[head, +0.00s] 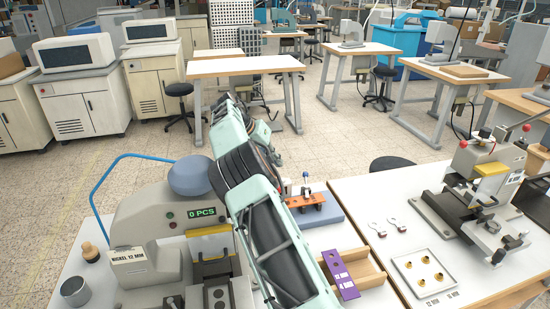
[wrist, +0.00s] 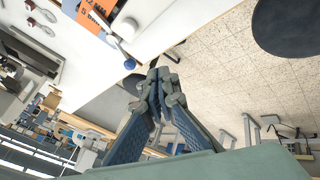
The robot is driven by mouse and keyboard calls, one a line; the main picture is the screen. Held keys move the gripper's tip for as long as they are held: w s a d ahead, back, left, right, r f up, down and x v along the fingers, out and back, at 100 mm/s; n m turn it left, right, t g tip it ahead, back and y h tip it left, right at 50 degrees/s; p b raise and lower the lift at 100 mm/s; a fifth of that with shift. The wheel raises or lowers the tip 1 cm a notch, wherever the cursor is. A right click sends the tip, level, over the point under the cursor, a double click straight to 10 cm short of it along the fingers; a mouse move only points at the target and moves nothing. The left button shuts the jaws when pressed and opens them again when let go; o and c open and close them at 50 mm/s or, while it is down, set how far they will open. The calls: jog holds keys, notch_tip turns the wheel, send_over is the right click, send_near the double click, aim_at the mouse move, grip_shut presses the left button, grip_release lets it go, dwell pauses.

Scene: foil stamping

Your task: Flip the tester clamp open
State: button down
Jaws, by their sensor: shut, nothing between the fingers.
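The tester (head: 305,201) is a small orange fixture with an upright clamp on a grey-blue block, just right of my arm in the head view. In the wrist view its orange labelled face (wrist: 97,18) is at the top edge, cut off by the frame. A pale rounded part (wrist: 125,28) and a small blue knob (wrist: 129,64) show beside it; I cannot tell the clamp's exact position. My gripper (wrist: 157,76) is shut and empty, its fingertips close to the blue knob in the picture. Contact cannot be made out. My arm hides the gripper in the head view.
A stamping press (head: 140,232) stands left of my arm. A wooden holder (head: 368,267) with a purple plate (head: 340,272) lies in front of the tester. The right table carries a tray (head: 402,264) of brass pieces and another press (head: 468,190).

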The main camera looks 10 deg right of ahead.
aim_at(306, 184)
jog(key=d+f, duration=0.4)
jog(key=d, duration=0.2)
jog(key=shift+s+d+f+p, duration=0.3)
jog(key=shift+s+p, duration=0.1)
jog(key=shift+s, duration=0.05)
jog(key=shift+a, duration=0.1)
